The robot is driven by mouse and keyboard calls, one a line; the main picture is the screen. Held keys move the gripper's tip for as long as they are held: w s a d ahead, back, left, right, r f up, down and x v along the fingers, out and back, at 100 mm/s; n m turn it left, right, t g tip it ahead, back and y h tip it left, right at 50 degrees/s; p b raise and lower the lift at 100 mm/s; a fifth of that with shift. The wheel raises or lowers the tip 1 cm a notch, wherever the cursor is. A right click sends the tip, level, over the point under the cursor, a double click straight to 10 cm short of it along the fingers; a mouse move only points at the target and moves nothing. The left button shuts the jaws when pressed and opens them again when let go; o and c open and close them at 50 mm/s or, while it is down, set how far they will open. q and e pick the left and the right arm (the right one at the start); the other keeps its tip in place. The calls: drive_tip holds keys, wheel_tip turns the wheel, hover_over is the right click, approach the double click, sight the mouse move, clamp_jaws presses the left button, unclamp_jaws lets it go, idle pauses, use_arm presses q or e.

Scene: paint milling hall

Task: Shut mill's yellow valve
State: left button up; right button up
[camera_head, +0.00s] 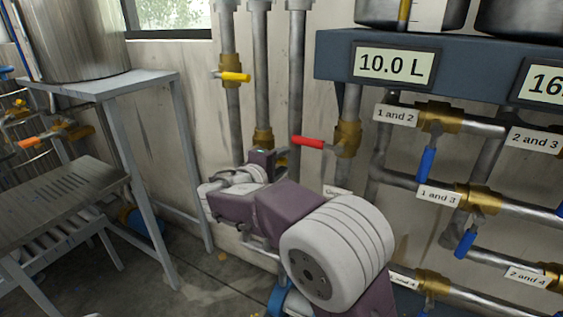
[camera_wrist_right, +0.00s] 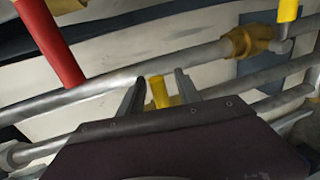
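Two yellow-handled valves show on the upright pipes at the back wall. The left valve's yellow handle (camera_head: 236,76) points right, across its pipe; it also shows at the top right of the right wrist view (camera_wrist_right: 288,10). The middle pipe has a brass valve body (camera_head: 263,137), whose handle is largely hidden behind my right gripper (camera_head: 281,157). In the right wrist view a yellow handle (camera_wrist_right: 158,92) shows between the two separated fingers of this gripper (camera_wrist_right: 158,77). I cannot tell whether they touch it. My left gripper is out of view.
A red valve handle (camera_head: 308,142) is close right of my right gripper, and also in the right wrist view (camera_wrist_right: 50,42). Blue-handled valves (camera_head: 427,164) and labelled pipes fill the right side under a blue shelf (camera_head: 335,60). A grey metal stand (camera_head: 155,83) is at left.

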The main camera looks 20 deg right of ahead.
drive_tip(key=v, duration=0.9)
drive_tip(key=shift+p, duration=0.45)
